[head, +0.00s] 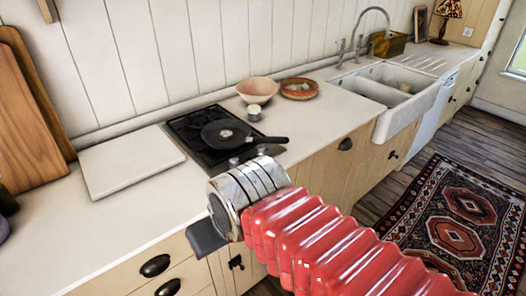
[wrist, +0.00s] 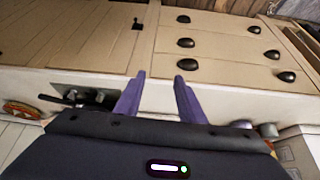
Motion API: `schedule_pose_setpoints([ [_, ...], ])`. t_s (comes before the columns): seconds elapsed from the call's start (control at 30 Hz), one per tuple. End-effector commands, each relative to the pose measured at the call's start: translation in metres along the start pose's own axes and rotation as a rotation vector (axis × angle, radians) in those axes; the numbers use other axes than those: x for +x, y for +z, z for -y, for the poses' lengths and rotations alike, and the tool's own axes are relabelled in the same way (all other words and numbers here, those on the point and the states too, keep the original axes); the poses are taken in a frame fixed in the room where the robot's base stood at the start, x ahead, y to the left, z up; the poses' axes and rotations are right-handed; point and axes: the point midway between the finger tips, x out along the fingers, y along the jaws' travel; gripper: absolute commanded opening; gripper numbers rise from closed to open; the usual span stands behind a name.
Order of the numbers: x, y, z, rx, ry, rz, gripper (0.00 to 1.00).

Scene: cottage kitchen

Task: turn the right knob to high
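The black cooktop (head: 190,140) is set in the white counter, with a dark frying pan (head: 226,132) on it. Two small knobs show at its front edge: the left knob (head: 234,162) and the right knob (head: 262,150), just behind my silver wrist. Their settings are too small to read. In the wrist view, which looks upside down, the cooktop (wrist: 88,92) lies to the left of my gripper (wrist: 160,88). Its two purple fingers are apart with nothing between them, in front of the counter edge. The head view hides the fingers.
Drawers with dark pulls (wrist: 186,42) face my gripper. The pan handle (head: 272,140) reaches over the right knob's area.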

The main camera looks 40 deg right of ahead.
Motion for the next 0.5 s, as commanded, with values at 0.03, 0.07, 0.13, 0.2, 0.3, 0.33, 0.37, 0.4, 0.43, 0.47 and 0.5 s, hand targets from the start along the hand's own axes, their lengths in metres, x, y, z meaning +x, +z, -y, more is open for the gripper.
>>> schedule_pose_setpoints([
  [0.03, 0.001, -0.001, -0.001, 0.002, 0.002, -0.002, 0.4],
  [0.07, 0.002, -0.003, -0.002, 0.003, 0.005, -0.004, 0.42],
  [0.13, 0.006, -0.008, -0.006, 0.009, 0.014, -0.016, 0.43],
  [0.2, 0.012, -0.017, -0.009, 0.017, 0.031, -0.033, 0.43],
  [0.3, 0.026, -0.036, -0.023, 0.031, 0.063, -0.073, 0.43],
  [0.33, 0.031, -0.042, -0.029, 0.036, 0.074, -0.088, 0.43],
  [0.37, 0.036, -0.049, -0.035, 0.04, 0.085, -0.103, 0.43],
  [0.4, 0.043, -0.057, -0.044, 0.045, 0.102, -0.124, 0.43],
  [0.43, 0.048, -0.064, -0.05, 0.048, 0.114, -0.142, 0.43],
  [0.47, 0.053, -0.071, -0.057, 0.052, 0.126, -0.159, 0.43],
  [0.5, 0.06, -0.079, -0.066, 0.054, 0.141, -0.181, 0.43],
])
